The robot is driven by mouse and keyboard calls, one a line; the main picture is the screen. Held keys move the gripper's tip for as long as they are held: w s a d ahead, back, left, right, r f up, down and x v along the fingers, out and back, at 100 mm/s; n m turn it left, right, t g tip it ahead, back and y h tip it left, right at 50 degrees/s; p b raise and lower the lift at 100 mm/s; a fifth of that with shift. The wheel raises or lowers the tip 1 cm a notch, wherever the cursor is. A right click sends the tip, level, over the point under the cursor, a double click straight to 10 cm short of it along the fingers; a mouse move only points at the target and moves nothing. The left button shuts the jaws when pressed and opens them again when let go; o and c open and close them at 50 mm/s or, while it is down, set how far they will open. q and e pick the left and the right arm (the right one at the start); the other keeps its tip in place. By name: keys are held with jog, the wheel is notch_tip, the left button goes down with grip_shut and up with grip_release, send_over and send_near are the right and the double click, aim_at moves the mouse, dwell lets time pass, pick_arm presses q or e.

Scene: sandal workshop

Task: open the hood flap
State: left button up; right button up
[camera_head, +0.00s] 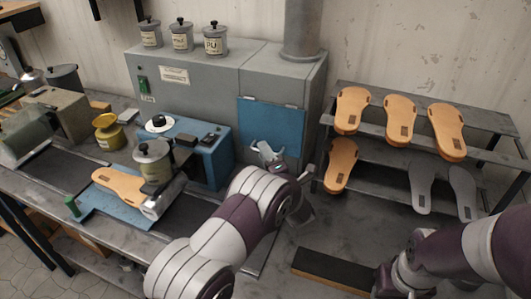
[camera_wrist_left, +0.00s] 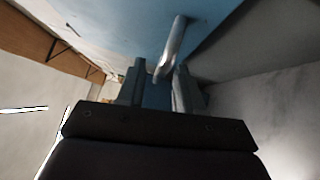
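The hood flap (camera_head: 271,122) is a flat blue panel on the front of the grey cabinet, and it hangs down closed. It fills the top of the left wrist view as a pale blue surface (camera_wrist_left: 120,25). A metal bar handle (camera_wrist_left: 174,42) stands off it. My left gripper (camera_head: 267,149) is at the flap's lower edge. In the left wrist view its two fingers (camera_wrist_left: 158,85) are apart, with the handle's near end between their tips; I see no grip on it. My right arm is at the lower right, its fingers not discernible.
The grey cabinet (camera_head: 200,78) carries several lidded pots. A blue machine (camera_head: 208,150) stands left of my left arm. The rack (camera_head: 385,130) on the right holds orange and grey soles. A dark-topped block (camera_head: 335,268) lies in front of my right arm.

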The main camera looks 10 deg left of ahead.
pick_arm(q)
jog(key=shift+s, duration=0.1)
jog(key=shift+c, duration=0.4)
pick_arm(e)
jog(key=shift+s, duration=0.15)
pick_arm(q)
grip_shut()
jog(key=shift+r, duration=0.15)
pick_arm(e)
jog(key=shift+r, duration=0.15)
pick_arm(q)
jog(key=s+a+r+m+g+h+p, duration=0.1)
jog(key=s+r+m+g+p, duration=0.2)
jog(key=p, duration=0.7)
jog(key=s+a+r+m+g+h+p, duration=0.1)
jog(key=s+r+m+g+p, duration=0.2)
jog(key=s+r+p, duration=0.4)
jog(key=shift+r+g+h+p, duration=0.35)
jog(key=shift+r+p, duration=1)
jog(key=shift+r, duration=0.45)
pick_arm(e)
notch_tip(320, 180, up, 20)
jog(key=shift+s+f, duration=0.15)
jog(key=shift+f, duration=0.05)
